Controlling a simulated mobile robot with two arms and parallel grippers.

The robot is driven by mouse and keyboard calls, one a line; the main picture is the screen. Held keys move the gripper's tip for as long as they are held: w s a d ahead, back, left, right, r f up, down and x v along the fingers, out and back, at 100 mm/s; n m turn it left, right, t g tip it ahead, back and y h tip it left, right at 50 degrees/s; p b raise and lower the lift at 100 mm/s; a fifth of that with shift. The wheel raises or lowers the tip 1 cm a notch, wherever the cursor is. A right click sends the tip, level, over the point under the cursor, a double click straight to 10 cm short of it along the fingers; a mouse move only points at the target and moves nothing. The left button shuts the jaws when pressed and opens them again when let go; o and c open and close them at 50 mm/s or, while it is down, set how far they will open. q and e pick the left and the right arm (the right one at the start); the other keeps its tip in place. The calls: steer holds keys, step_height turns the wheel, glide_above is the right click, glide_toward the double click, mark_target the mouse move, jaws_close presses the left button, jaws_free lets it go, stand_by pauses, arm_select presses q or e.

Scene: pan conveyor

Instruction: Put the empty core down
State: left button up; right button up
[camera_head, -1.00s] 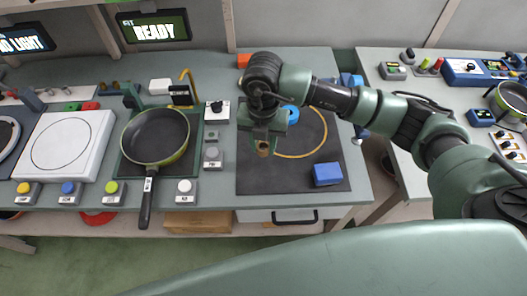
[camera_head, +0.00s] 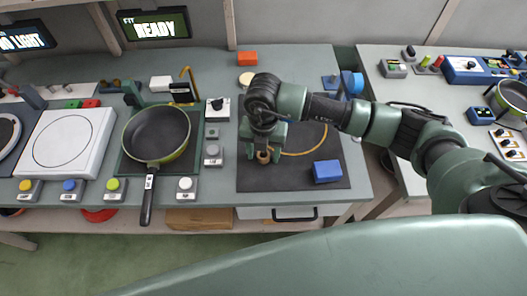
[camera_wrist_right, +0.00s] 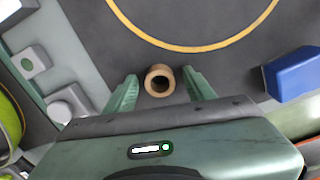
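The empty core (camera_head: 263,157) is a short brown tube with a dark hole. It stands on the dark mat (camera_head: 300,183), near the mat's left part. My right gripper (camera_head: 264,152) is directly above it with its fingers spread on either side. In the right wrist view the core (camera_wrist_right: 159,81) sits between the two green fingertips (camera_wrist_right: 160,88), with a small gap to each, so the gripper is open around it. My left gripper is not in view.
A blue block (camera_head: 327,171) lies on the mat's right part. A pan (camera_head: 157,135) with its handle toward me and a control box (camera_head: 217,109) stand to the left.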

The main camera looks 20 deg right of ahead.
steer(key=shift+r, duration=0.1)
steer(key=shift+r, duration=0.2)
step_height(320, 180, up, 12)
steer(key=b, duration=0.2)
steer(key=shift+f, duration=0.15)
stand_by(1.2)
